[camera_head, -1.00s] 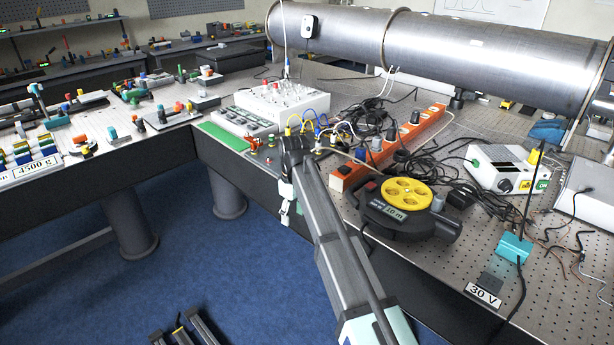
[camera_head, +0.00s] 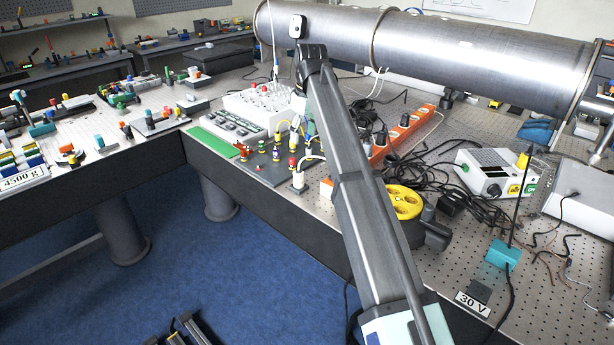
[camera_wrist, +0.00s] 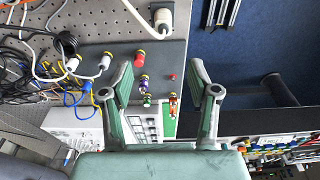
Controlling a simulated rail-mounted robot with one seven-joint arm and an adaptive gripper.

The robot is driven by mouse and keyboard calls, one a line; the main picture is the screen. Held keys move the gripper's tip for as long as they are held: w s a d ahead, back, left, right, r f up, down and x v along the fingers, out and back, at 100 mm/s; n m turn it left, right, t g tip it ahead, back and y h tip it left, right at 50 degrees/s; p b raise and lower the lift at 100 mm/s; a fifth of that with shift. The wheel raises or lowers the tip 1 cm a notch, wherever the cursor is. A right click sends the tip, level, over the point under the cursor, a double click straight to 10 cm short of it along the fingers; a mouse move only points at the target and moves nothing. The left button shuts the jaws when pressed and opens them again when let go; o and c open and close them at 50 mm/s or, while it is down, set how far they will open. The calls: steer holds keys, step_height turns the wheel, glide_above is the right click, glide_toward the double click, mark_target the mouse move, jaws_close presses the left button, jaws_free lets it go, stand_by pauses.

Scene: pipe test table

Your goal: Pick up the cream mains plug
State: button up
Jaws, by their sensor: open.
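Several pale plugs with leads are in view, and I cannot tell for sure which is the cream mains plug. One pale plug (camera_head: 298,181) stands near the table's front edge, left of my arm. A pale plug (camera_wrist: 163,19) shows at the top middle of the wrist view, apart from my fingers. Two more pale plugs, one here (camera_wrist: 105,61) and one here (camera_wrist: 73,62), lie to the left. My gripper (camera_wrist: 163,78) is open with nothing held, above the small coloured connectors. In the head view my arm mostly hides it.
Coloured connectors (camera_wrist: 140,60) stand on a dark panel (camera_wrist: 180,55) below my gripper. An orange power strip (camera_head: 400,137), black cables and a yellow-topped cable reel (camera_head: 403,201) lie right of my arm. A white instrument box (camera_head: 262,105) stands behind. The large metal pipe (camera_head: 480,52) spans the back.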

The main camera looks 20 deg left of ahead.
mark_target(299, 172)
steer(key=f, duration=0.3)
steer(key=f+p, duration=0.1)
steer(key=f, duration=0.3)
steer(key=a+f+p, duration=0.1)
steer(key=f, duration=0.3)
steer(key=shift+w+a, duration=0.1)
steer(key=shift+w, duration=0.1)
steer(key=shift+s+a+f+p, duration=0.15)
steer(key=shift+f+p, duration=0.4)
steer(key=shift+f, duration=0.75)
steer(key=shift+w+a+f+p, duration=0.15)
steer(key=shift+f+p, duration=0.4)
steer(key=shift+f, duration=0.75)
steer(key=shift+s, duration=0.1)
jaws_close()
